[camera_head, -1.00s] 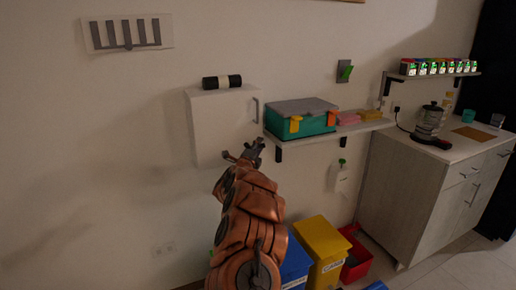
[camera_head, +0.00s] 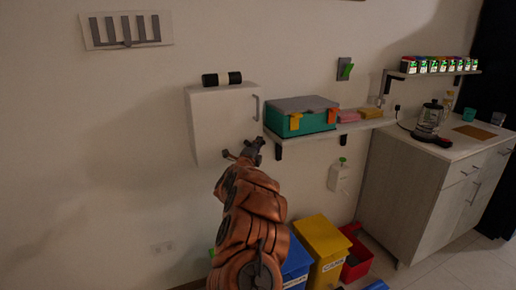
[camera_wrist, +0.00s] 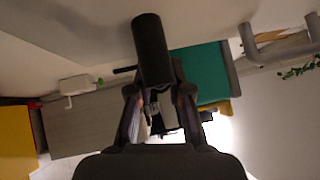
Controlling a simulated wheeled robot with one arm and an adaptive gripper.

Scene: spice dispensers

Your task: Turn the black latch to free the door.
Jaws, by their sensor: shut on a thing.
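My gripper (camera_head: 246,150) is at the lower right front of a white wall cabinet (camera_head: 222,125), whose door has a grey handle (camera_head: 257,108) at its right edge. In the wrist view, my gripper (camera_wrist: 160,95) has its two fingers on either side of the lower end of a black cylinder (camera_wrist: 152,50), which I take as the black latch. A thin dark bar (camera_wrist: 125,69) shows beside it. The exact contact is hard to see. In the head view, my gripper hides the latch. The cabinet door looks shut.
A teal box (camera_head: 300,120) with a grey lid stands on the shelf right of the cabinet. Blue (camera_head: 297,262) and yellow (camera_head: 322,245) bins stand on the floor below.

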